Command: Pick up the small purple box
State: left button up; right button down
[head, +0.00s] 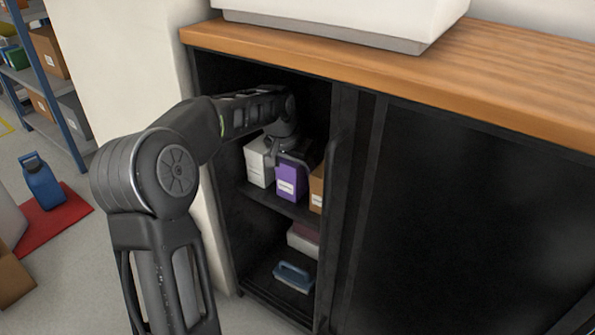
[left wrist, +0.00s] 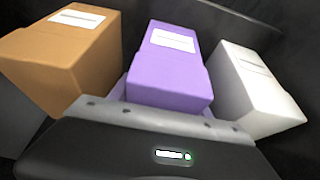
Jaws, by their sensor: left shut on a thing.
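The small purple box (head: 291,181) stands on the upper shelf inside the black cabinet in the head view, between a white box (head: 259,162) and a brown box (head: 317,188). My left gripper (head: 287,159) reaches into the cabinet from above and is shut on the purple box. In the left wrist view the purple box (left wrist: 170,75) is in the middle, right in front of the gripper body, with the brown box (left wrist: 72,50) to its left and the white box (left wrist: 252,88) to its right. The fingertips are mostly hidden. My right gripper is not in view.
The cabinet's wooden top (head: 480,75) lies above, with a white appliance (head: 345,20) on it. The lower shelf holds a blue-handled item (head: 294,277) and a pale box (head: 303,240). A cabinet upright (head: 345,170) stands close on the right. A blue container (head: 42,183) stands on a red mat.

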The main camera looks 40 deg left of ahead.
pick_arm(q)
jog(key=shift+r, duration=0.1)
jog(key=shift+r+p, duration=0.65)
jog(key=shift+r, duration=0.15)
notch_tip(320, 180, up, 2)
jog(key=shift+r+p, duration=0.2)
jog(key=shift+p, duration=0.65)
jog(key=s+p, duration=0.3)
jog(key=s, duration=1.5)
jog(key=shift+d+f+p, duration=0.3)
jog(key=shift+d+f, duration=0.05)
